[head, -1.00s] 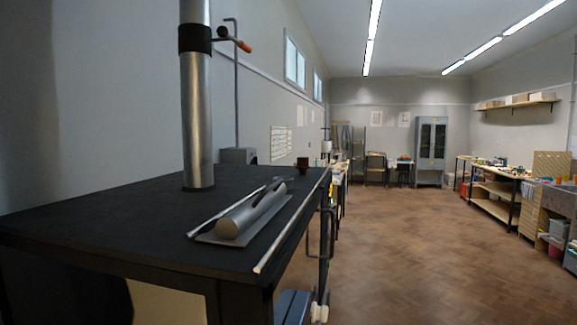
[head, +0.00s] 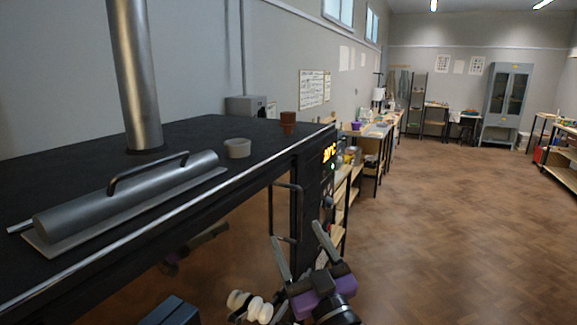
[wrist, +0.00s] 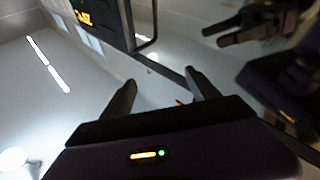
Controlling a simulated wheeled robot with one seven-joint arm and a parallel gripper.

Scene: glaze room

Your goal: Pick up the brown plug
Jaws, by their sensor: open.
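The brown plug (head: 288,120) is a small, dark reddish-brown, stepped piece. It stands on the far right part of the black kiln top (head: 200,135), near its front edge. My gripper (head: 297,233) is at the lower middle of the head view, in front of the kiln's side and below the level of the top. Its two fingers are spread and empty, pointing up. In the wrist view my gripper (wrist: 160,78) also shows its fingers apart with nothing between them. The plug does not show in the wrist view.
A grey cylinder with a black handle (head: 130,195) lies nearer on the kiln top. A metal flue (head: 135,80) rises behind. A lit display (head: 329,152) is on the kiln's end. The floor at right is clear.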

